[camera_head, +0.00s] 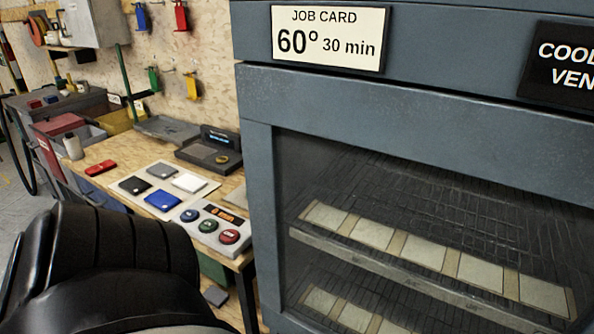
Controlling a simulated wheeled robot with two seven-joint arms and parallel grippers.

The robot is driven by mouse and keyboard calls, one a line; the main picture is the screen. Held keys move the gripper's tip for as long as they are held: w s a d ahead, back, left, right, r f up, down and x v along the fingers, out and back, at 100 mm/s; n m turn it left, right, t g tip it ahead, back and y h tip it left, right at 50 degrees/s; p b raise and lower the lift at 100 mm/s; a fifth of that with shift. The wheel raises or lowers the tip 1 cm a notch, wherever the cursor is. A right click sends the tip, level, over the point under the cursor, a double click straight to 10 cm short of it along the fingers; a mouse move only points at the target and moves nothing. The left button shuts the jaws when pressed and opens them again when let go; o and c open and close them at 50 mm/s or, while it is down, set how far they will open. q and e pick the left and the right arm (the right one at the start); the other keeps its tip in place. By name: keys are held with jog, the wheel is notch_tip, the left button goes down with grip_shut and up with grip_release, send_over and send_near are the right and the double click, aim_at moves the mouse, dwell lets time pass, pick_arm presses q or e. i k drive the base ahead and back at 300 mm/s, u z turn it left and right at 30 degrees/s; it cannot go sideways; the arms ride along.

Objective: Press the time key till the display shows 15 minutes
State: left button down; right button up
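A grey control box (189,227) lies near the front of the wooden bench. It has a blue, a green and a red round key, and a small dark display (222,212) with orange marks, too small to read. The blue key (190,215), green key (208,225) and red key (229,237) carry labels that I cannot read, so I cannot tell which is the time key. A job card (330,38) on the oven reads 60° 30 min. Neither gripper shows; a black part of my arm fills the lower left.
The blue-grey oven (420,110) with pale tiles on racks fills the right side. Black, white and blue pads (162,200) lie behind the control box. A device with a lit blue display (216,139) stands farther back. A red item (101,167) lies at left.

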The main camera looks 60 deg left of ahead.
aim_at(188, 214)
jog(key=z, duration=0.4)
jog(key=k, duration=1.05)
jog(key=u, duration=1.4)
